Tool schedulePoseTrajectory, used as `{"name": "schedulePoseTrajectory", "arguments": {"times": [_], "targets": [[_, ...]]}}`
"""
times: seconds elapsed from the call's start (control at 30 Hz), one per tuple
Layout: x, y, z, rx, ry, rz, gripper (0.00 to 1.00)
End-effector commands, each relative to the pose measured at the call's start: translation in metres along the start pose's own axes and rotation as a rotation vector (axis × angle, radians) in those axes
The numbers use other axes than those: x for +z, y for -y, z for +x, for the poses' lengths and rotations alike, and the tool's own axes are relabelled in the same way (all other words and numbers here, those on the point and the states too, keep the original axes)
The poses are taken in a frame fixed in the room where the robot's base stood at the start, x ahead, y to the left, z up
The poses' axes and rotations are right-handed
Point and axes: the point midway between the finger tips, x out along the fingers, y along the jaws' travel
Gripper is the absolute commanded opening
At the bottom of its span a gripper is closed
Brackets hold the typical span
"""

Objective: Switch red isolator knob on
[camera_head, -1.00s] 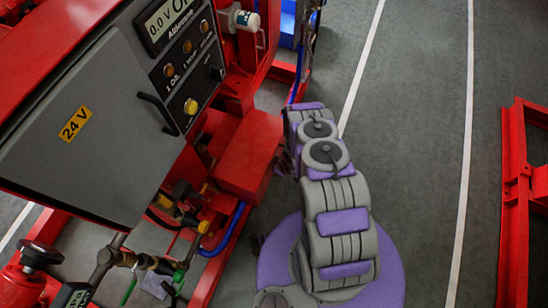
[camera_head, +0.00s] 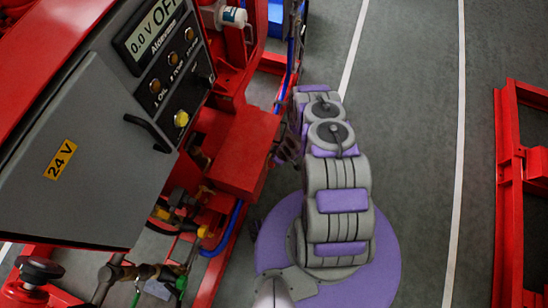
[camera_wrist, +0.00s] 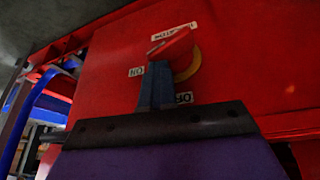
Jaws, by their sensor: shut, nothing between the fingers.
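The red isolator knob (camera_wrist: 174,47) shows in the wrist view on a red panel, with a yellow plate (camera_wrist: 190,66) partly visible behind it. An ON label (camera_wrist: 136,71) is to its left, an OFF label (camera_wrist: 184,98) below it, and another label above it. The knob's handle slants up to the right. My gripper (camera_wrist: 158,68) is shut, its blue-grey fingertips just below the knob and overlapping its lower part in the picture. I cannot tell whether they touch it. The knob and the fingertips cannot be made out in the head view.
A grey 24 V cabinet (camera_head: 85,150) stands at left in the head view, with a control panel (camera_head: 165,60) whose display reads 0.0 V OFF. A red box (camera_head: 243,150) lies beside my arm. Open floor (camera_head: 415,150) lies to the right, before a red frame (camera_head: 510,190).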

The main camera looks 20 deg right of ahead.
Motion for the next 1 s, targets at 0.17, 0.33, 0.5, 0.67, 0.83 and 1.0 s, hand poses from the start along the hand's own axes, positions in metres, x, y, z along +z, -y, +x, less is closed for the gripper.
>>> {"name": "schedulePoseTrajectory", "arguments": {"times": [0.17,0.33,0.5,0.67,0.83,1.0], "targets": [[0.0001,-0.0054,0.0026,0.002,-0.001,0.002,0.00],[0.0007,-0.0074,0.0046,0.000,0.000,0.002,0.00],[0.0010,-0.0084,0.0060,0.000,0.000,0.001,0.00],[0.0012,-0.0088,0.0066,-0.001,0.001,0.001,0.00],[0.0014,-0.0088,0.0068,-0.001,0.001,0.001,0.00],[0.0013,-0.0086,0.0068,-0.001,0.001,0.001,0.00]]}}
